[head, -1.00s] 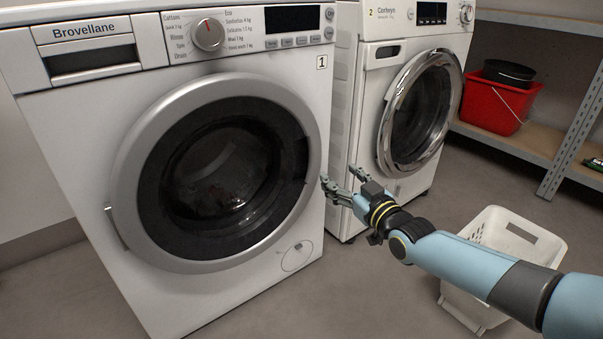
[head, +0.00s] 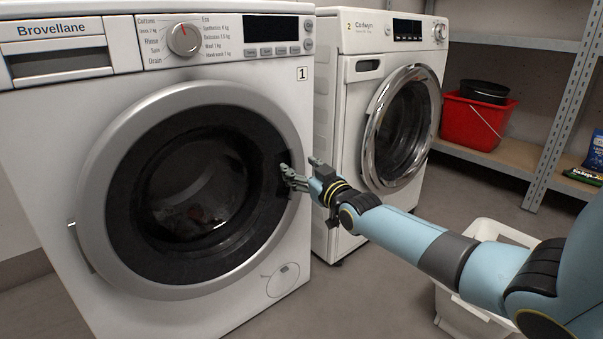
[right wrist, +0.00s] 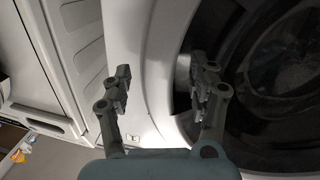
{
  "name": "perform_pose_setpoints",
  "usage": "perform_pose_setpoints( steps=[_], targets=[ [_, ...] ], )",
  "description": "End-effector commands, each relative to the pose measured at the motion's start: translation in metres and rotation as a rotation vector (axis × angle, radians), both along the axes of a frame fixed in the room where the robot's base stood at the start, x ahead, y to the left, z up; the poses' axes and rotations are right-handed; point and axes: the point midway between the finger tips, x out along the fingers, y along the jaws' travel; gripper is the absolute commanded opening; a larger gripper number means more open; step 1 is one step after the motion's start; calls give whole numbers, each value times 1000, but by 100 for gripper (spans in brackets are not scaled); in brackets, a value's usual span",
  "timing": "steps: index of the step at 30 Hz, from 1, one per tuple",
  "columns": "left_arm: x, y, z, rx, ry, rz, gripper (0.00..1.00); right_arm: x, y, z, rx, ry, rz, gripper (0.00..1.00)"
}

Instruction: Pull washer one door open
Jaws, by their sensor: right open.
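Washer one (head: 45,130) is the white front-loader marked Brovellane and "1" at the left of the head view. Its round door (head: 100,140), with a wide silver rim and dark glass, looks shut. A dark grip recess (head: 281,170) is at the right side of the rim. My right gripper (head: 302,170) is open at that edge, one finger over the recess and the other outside the rim. In the right wrist view, the rim (right wrist: 160,45) lies between the open fingers (right wrist: 160,85). Contact cannot be told. My left gripper is out of view.
A second white washer (head: 345,130) with a chrome door ring stands close on the right. A white basket (head: 450,305) is on the floor below my right arm. A metal shelf (head: 480,155) holds a red bucket (head: 470,122). Floor before washer one is clear.

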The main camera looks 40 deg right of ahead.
Motion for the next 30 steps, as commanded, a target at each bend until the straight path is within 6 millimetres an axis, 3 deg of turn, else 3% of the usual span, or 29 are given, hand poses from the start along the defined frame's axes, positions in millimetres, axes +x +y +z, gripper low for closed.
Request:
perform_pose_setpoints(
  steps=[9,22,30],
  targets=[
    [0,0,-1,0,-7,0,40,1,0,0,0,0,0,59],
    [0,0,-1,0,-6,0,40,1,0,0,0,0,0,2],
    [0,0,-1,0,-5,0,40,1,0,0,-1,0,0,0]
  ],
)
